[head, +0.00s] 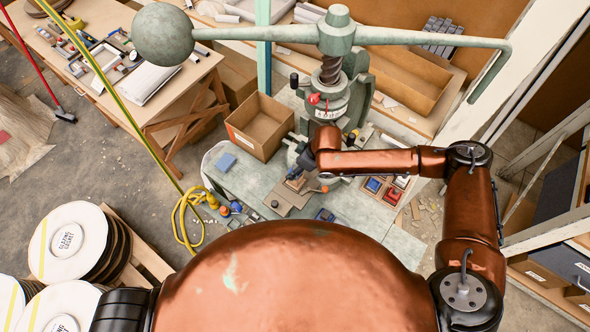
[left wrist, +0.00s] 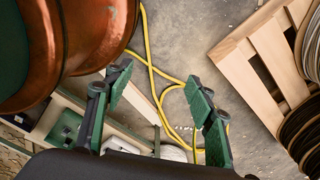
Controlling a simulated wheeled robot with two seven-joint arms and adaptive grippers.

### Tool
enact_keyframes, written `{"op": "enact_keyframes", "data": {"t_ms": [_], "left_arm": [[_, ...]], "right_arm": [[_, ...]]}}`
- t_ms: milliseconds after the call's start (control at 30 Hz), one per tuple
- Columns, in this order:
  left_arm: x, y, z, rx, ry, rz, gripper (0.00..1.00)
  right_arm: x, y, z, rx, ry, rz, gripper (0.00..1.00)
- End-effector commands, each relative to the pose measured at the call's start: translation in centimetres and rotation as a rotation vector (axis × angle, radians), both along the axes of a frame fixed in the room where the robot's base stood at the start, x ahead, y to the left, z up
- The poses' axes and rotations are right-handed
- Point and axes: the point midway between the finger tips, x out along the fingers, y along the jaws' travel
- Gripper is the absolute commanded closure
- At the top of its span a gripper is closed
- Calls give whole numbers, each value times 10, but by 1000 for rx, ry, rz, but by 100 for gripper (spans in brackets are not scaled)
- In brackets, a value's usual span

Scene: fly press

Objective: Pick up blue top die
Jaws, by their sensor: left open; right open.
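Several blue pieces lie on the grey press bench (head: 265,188) in the head view, and I cannot tell for sure which is the top die. A blue-topped piece (head: 373,184) sits in a wooden tray right of the press, beside a red one (head: 392,195). Another dark blue piece (head: 325,214) lies at the bench's front. A flat blue block (head: 226,161) lies at the left. My right gripper (head: 297,176) is open over a small board in front of the press, apart from the tray. My left gripper (left wrist: 158,80) is open and empty above the floor.
The green fly press (head: 332,100) stands behind my right arm, its ball-ended lever (head: 163,34) reaching across above. An open cardboard box (head: 260,125) stands left of it. A yellow hose (head: 185,215) hangs by the bench's left end. Round reels (head: 72,240) stand on a pallet (left wrist: 245,60).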

Motion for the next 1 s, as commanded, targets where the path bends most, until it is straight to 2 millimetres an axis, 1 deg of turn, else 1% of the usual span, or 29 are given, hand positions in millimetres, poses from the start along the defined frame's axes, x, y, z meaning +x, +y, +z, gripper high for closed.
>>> {"op": "enact_keyframes", "data": {"t_ms": [100,200,267,333,733,1000], "left_arm": [[19,-1,3,-1,-22,-5,50],[33,-1,4,-3,-42,-8,50],[37,-2,4,-2,-47,-9,50],[37,-2,4,-2,-47,-9,50],[15,0,2,-1,-19,-3,50],[17,0,2,0,-21,-4,50]], "right_arm": [[1,3,-8,-1,1,1,46],[1,4,-9,-1,1,1,46],[1,4,-9,-1,1,2,46],[1,4,-9,-1,0,3,47],[1,4,-8,-1,1,2,74],[1,4,-9,-1,1,2,93]]}}
